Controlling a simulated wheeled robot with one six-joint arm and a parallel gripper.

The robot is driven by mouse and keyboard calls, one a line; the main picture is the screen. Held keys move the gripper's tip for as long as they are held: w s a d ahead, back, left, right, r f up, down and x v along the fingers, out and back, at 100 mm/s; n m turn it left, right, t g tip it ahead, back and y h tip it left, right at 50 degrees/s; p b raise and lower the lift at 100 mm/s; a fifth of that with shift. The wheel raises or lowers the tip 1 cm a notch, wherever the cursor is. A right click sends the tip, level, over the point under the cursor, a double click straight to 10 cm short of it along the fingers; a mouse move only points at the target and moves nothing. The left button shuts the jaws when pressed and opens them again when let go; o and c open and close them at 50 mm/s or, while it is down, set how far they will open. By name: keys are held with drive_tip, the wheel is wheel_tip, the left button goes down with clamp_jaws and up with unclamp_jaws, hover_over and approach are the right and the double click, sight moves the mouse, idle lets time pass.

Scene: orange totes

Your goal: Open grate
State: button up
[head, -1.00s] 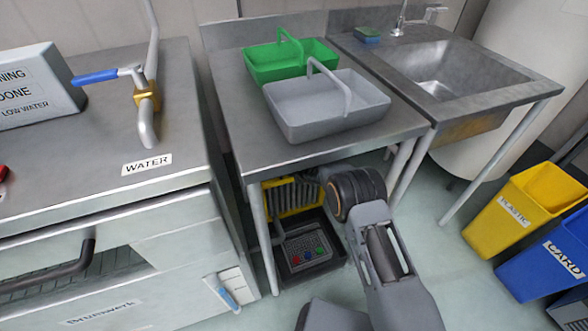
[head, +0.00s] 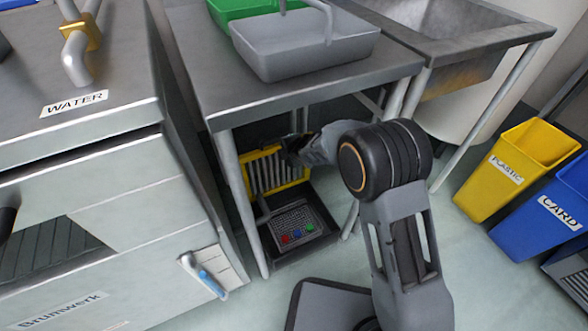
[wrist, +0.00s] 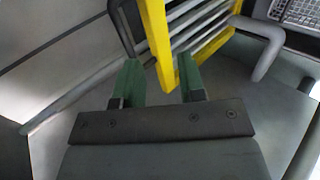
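The grate (head: 275,170) has a yellow frame with grey bars. It stands tilted up behind a dark tray-like box (head: 330,222) under the steel table. In the wrist view a yellow frame edge (wrist: 159,45) runs down between my gripper's green fingers, closer to the right finger. My gripper (wrist: 160,76) is open, its fingers apart on either side of this edge; I cannot tell whether the right finger touches it. In the head view my gripper (head: 292,146) is at the grate's upper right side, partly hidden by my arm.
A keypad (head: 296,228) with coloured buttons and a bent grey rod (head: 262,211) are at the box. The table (head: 222,92) and its legs close in the space; a grey basket (head: 305,45) is on top. Yellow (head: 515,170) and blue bins (head: 560,210) stand right.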

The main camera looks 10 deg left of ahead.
drive_tip(key=shift+s+d+b, duration=0.6)
drive_tip(key=shift+s+d, duration=0.2)
drive_tip(key=shift+s, duration=0.2)
drive_tip(key=shift+s+d+b, duration=0.55)
drive_tip(key=shift+s+d, duration=0.25)
drive_tip(key=shift+s, duration=0.2)
